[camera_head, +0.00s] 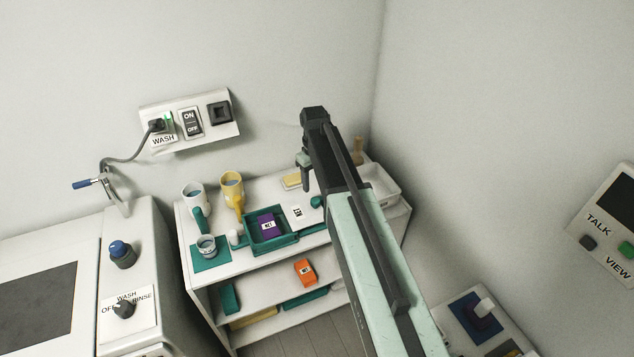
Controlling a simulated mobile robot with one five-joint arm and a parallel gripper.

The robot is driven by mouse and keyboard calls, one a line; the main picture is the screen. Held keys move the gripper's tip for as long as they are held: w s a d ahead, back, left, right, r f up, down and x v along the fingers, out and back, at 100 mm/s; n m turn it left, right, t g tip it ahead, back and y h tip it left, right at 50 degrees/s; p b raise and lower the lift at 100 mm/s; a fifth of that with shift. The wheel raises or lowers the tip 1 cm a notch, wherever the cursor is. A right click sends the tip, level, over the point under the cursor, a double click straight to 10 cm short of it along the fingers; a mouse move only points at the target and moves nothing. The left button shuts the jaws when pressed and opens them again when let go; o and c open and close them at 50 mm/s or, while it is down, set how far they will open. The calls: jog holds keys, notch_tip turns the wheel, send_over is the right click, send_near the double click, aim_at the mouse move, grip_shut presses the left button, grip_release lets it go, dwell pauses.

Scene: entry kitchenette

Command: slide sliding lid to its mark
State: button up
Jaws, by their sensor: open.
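I cannot clearly identify the sliding lid or its mark. A blue panel with a white block on it (478,315) lies on a low white surface at the lower right. A whitish open box or tray (383,187) stands at the right end of the shelf top, partly hidden by my arm. I cannot tell whether either belongs to the lid. My gripper (306,172) is open and appears empty. It shows in front of the back of the shelf unit, apart from the blue panel. My arm hides part of the shelf.
The white shelf unit (258,322) holds mugs (232,188), a teal tray (268,243) with a purple box, and an orange box (305,271) below. A washer (150,250) stands left. A wall socket panel (190,121) and a talk/view panel (607,235) flank the corner.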

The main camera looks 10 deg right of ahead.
aim_at(315, 199)
jog(key=shift+f+b, duration=0.65)
jog(key=shift+b, duration=0.1)
notch_tip(315, 199, down, 7)
jog(key=b, duration=0.7)
jog(key=shift+r, duration=0.15)
grip_shut()
dwell(0.3)
